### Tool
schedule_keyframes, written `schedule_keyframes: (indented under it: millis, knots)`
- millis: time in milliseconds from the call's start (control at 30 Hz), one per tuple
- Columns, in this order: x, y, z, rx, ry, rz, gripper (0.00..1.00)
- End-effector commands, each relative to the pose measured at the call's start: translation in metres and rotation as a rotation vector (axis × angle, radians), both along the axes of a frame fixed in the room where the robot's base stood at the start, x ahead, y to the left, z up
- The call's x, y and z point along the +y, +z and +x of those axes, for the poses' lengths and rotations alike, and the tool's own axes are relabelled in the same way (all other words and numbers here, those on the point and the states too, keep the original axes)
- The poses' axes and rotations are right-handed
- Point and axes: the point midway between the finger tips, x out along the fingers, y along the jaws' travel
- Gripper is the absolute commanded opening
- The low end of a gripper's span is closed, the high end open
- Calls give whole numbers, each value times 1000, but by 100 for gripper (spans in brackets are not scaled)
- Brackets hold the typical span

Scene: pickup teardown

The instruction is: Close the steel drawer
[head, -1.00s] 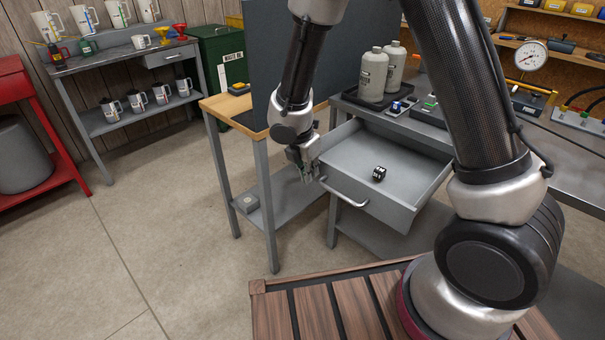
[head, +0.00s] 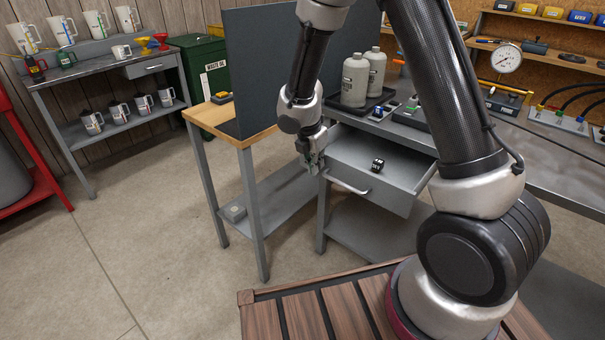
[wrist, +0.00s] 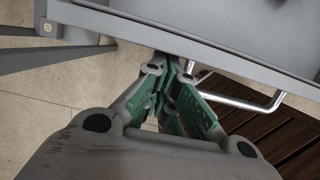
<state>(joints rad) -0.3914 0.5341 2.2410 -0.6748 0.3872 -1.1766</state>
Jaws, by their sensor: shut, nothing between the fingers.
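The steel drawer (head: 398,199) is partly open under the grey workbench, with a small black cube (head: 377,165) inside. It also shows in the wrist view (wrist: 245,67) as a grey front panel across the top. Its bar handle (head: 350,188) is on the front; in the wrist view the handle (wrist: 240,104) lies right of my fingers. My gripper (head: 313,166) is shut and empty. In the wrist view its green-padded fingertips (wrist: 168,60) are at the drawer front, left of the handle, seemingly against it. The exact contact is hidden.
A wooden-topped table (head: 215,115) with a dark upright panel (head: 270,70) stands just left of the drawer. Two grey bottles (head: 356,80) stand in a tray on the bench. A wood-slatted platform (head: 300,318) is in front. Floor at left is clear.

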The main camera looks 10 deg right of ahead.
Motion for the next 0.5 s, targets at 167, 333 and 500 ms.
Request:
schedule_keyframes:
  millis: [167, 333, 500]
  knots:
    - [-42, 0, 30, -1, -7, 1, 0]
    - [-80, 0, 58, -3, -6, 1, 0]
    - [-111, 0, 80, -1, -5, 1, 0]
